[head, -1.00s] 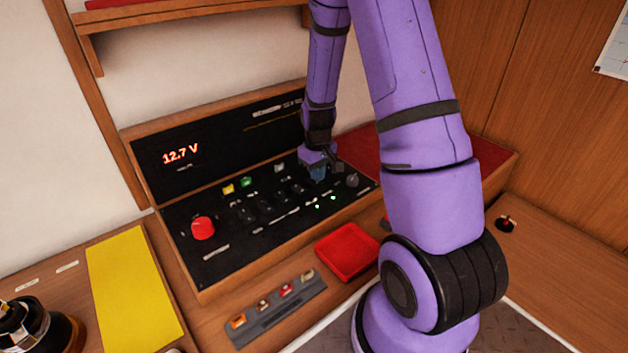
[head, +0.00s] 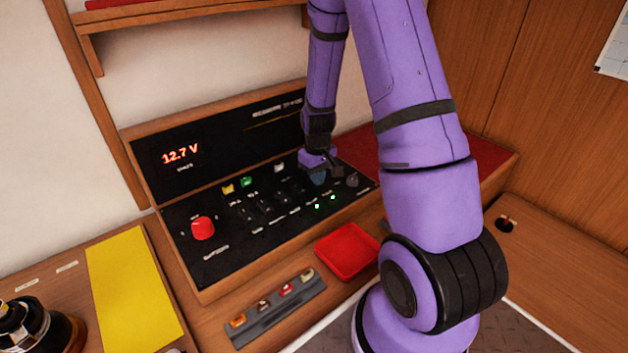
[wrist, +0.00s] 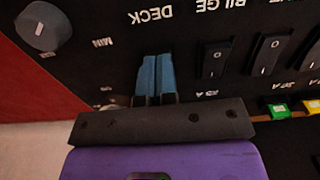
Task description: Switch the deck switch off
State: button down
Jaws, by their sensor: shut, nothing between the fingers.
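The black switch panel (head: 222,262) holds a row of rocker switches. In the wrist view an upside-down DECK label (wrist: 154,16) stands just above my gripper (wrist: 154,80). My gripper's two blue fingers are shut together with nothing between them, over the place in line with that label. They hide the deck switch, so I cannot tell its position or whether they touch it. My gripper also shows at the panel's right part in the head view (head: 318,178). The bilge switch (wrist: 216,58) is beside the fingers, to their right in the wrist view.
Another rocker switch (wrist: 268,54) and a grey knob (wrist: 43,26) flank this area. Two small green lights (head: 325,201) glow on the panel. A red knob (head: 203,228) sits at its left. A red tray (head: 347,250) and a fuse strip (head: 276,311) lie in front.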

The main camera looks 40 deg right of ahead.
jog(key=shift+r, duration=3.4)
jog(key=shift+a+r, duration=0.1)
jog(key=shift+r, duration=0.15)
jog(key=s+a+r+t, duration=0.1)
jog(key=s+a+r, duration=0.35)
jog(key=r, duration=0.55)
jog(key=s+a+r+t, duration=0.25)
jog(key=a+r, duration=0.25)
jog(key=r, duration=0.4)
jog(key=s+a+r+t, duration=0.1)
jog(key=s+r, duration=0.3)
jog(key=s, duration=0.4)
jog(key=s+a+r, duration=0.4)
jog(key=s+r, duration=0.1)
jog(key=s, duration=0.3)
jog(key=shift+a+t, duration=0.2)
jog(key=shift+t, duration=0.15)
